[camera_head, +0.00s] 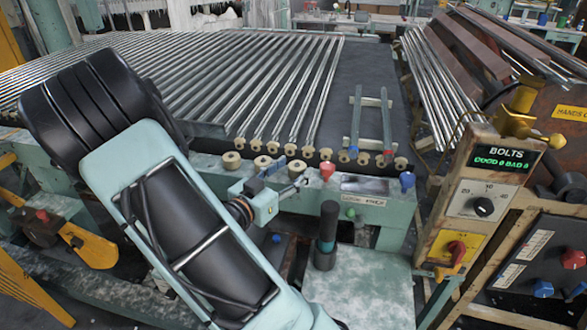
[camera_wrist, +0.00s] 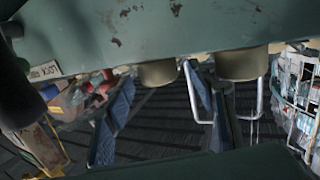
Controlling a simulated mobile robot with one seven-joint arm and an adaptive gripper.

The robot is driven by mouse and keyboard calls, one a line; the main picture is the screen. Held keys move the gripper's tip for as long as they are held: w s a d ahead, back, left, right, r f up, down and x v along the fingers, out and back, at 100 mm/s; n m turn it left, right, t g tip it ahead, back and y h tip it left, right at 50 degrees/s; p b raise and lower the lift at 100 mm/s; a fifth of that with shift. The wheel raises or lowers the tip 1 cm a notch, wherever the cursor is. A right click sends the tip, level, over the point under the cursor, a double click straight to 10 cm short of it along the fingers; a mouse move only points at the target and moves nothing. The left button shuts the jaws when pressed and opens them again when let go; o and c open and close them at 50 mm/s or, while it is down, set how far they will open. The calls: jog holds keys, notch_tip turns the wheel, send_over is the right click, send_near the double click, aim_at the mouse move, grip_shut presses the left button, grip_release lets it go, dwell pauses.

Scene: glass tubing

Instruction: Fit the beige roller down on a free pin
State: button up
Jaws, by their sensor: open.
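Several beige rollers stand along the teal front rail (camera_head: 375,211); one roller (camera_head: 231,160) is at the left and another roller (camera_head: 297,166) is close to my gripper (camera_head: 290,178). In the wrist view two beige rollers show against the teal rail (camera_wrist: 120,30): a left roller (camera_wrist: 157,73) and a right roller (camera_wrist: 243,64). My open gripper, in the wrist view (camera_wrist: 158,80), has its two bluish fingers on either side of the left roller. I cannot tell whether they touch it. No bare pin shows clearly. My arm hides part of the rail.
Long glass tubes (camera_head: 270,85) lie across the bed behind the rollers. A red button (camera_head: 327,170) and a blue button (camera_head: 407,181) stand up from the rail. A dark upright cylinder (camera_head: 328,228) stands in front, and a bolts panel (camera_head: 490,165) at the right.

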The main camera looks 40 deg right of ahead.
jog(key=v, duration=1.1)
jog(key=shift+a, duration=0.15)
